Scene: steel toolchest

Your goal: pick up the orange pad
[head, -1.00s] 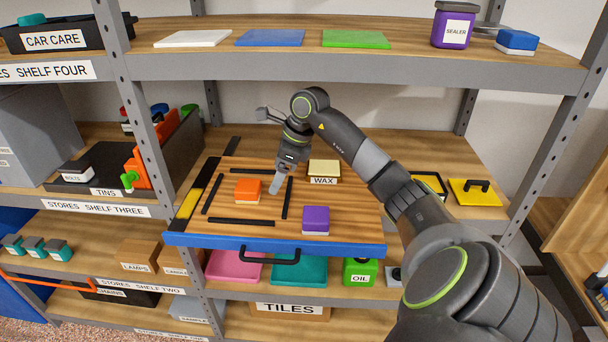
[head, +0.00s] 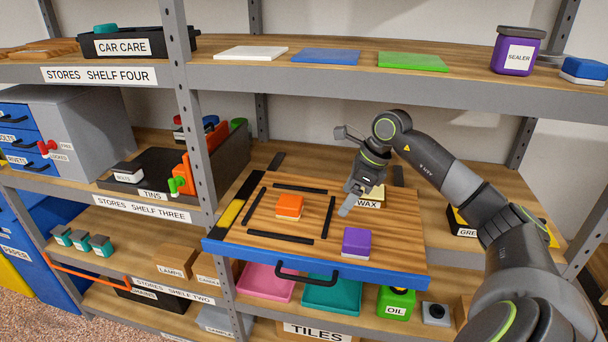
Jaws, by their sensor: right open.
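The orange pad (head: 290,206), a small block with a pale underside, lies on the wooden top of the pulled-out drawer board (head: 400,247). Black strips (head: 280,235) lie around it as a frame. My right gripper (head: 347,208) is open and empty. It points down over the board to the right of the orange pad, apart from it, near the right black strip. It partly hides the wax block (head: 371,198) behind it. My left gripper is not in view.
A purple pad (head: 356,242) sits at the board's front right. The upper shelf (head: 300,78) runs above and behind my right arm. A shelf post (head: 191,110) and the tins tray (head: 150,190) stand to the left. The board's middle is otherwise clear.

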